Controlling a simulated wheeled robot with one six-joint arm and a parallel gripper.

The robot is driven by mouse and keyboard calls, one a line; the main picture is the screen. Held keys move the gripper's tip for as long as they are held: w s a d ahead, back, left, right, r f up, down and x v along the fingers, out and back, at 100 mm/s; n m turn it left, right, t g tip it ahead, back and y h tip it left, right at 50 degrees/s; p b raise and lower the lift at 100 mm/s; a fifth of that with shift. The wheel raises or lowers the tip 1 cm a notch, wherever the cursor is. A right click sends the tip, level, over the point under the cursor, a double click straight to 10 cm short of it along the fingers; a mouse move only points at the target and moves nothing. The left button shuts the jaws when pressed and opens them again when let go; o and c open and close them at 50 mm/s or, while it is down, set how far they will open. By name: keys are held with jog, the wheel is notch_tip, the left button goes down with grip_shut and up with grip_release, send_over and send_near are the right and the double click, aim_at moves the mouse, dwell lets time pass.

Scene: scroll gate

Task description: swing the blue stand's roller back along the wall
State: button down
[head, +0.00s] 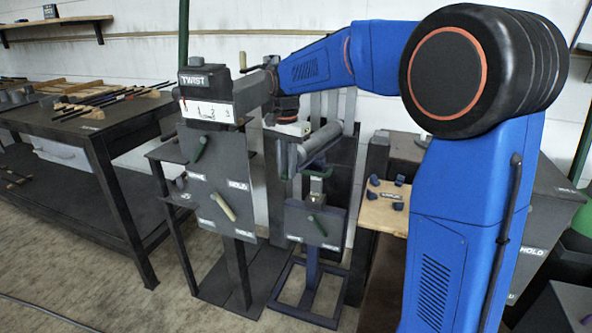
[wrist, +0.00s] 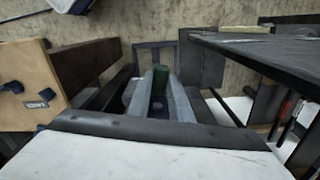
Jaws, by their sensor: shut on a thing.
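The blue stand (head: 302,318) is in the middle of the head view, with a dark panel (head: 330,214) marked HOLD and a green lever (head: 317,225). Above the panel, its grey roller (head: 322,141) points obliquely out from the wall. My gripper (head: 292,132) reaches down from my blue arm to the roller's near-left end and is shut on it; the fingertips are small and partly hidden. In the wrist view, the stand's base frame (wrist: 154,47) shows beyond a pale grey-blue part with a green tip, which I cannot clearly identify.
A stand marked TWIST (head: 192,82) with a white scale is close on the left. A dark workbench (head: 95,125) with rods is farther left. A wooden board (head: 384,208) with blue knobs lies right of the blue stand. The white wall (head: 240,40) is behind.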

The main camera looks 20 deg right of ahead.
jog(key=w+a+m, duration=0.4)
jog(key=w+m, duration=0.2)
jog(key=w, duration=0.4)
jog(key=shift+a+m, duration=0.3)
jog(key=c, duration=1.6)
grip_release()
notch_tip(320, 180, up, 18)
jog(key=shift+f, duration=0.25)
jog(key=shift+c, duration=0.3)
